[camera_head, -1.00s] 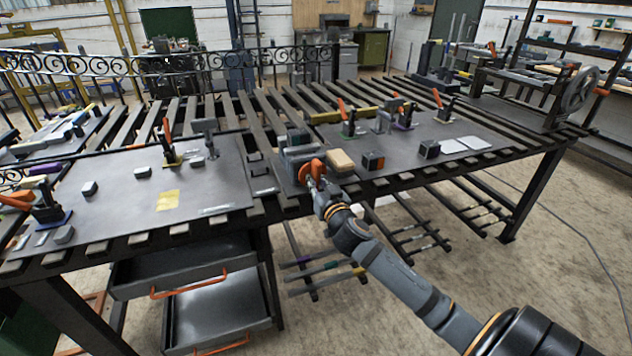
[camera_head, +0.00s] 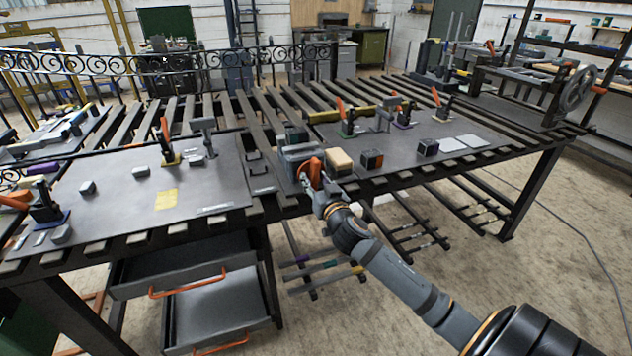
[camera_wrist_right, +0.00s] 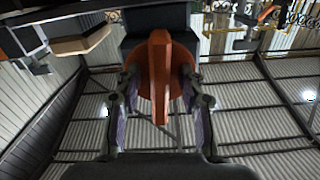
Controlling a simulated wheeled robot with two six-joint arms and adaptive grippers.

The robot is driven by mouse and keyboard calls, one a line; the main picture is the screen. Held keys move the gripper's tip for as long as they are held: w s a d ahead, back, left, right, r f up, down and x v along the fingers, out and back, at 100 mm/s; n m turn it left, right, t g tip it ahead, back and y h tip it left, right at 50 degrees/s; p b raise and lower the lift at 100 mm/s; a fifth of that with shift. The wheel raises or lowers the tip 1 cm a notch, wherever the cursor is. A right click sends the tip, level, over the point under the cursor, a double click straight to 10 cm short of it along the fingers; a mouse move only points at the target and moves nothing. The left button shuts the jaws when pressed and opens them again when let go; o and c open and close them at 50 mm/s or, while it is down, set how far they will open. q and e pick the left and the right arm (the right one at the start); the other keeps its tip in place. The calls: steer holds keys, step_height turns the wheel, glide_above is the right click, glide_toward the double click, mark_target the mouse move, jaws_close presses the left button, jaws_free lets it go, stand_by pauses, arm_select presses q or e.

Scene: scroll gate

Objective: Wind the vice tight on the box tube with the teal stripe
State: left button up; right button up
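The grey vice (camera_head: 300,153) stands at the table's front edge in the head view, with a dark piece (camera_head: 293,136) at its top. I cannot make out a teal stripe on it. The vice's orange handle (camera_head: 311,174) faces my right gripper (camera_head: 318,184). In the right wrist view the handle's upright bar (camera_wrist_right: 160,80) stands between the two fingers of my right gripper (camera_wrist_right: 159,82). The fingers are apart, with gaps showing on both sides of the bar. The jaws and any tube between them are largely hidden. My left gripper is not in view.
A tan block (camera_head: 339,163) and a dark block (camera_head: 372,160) sit just right of the vice. Toggle clamps stand on the plates at both sides. Several bars with coloured bands (camera_head: 325,277) lie on a rack below. Open drawers (camera_head: 215,311) jut out below left.

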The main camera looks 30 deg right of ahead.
steer(key=v, duration=1.2)
steer(key=shift+d, duration=0.1)
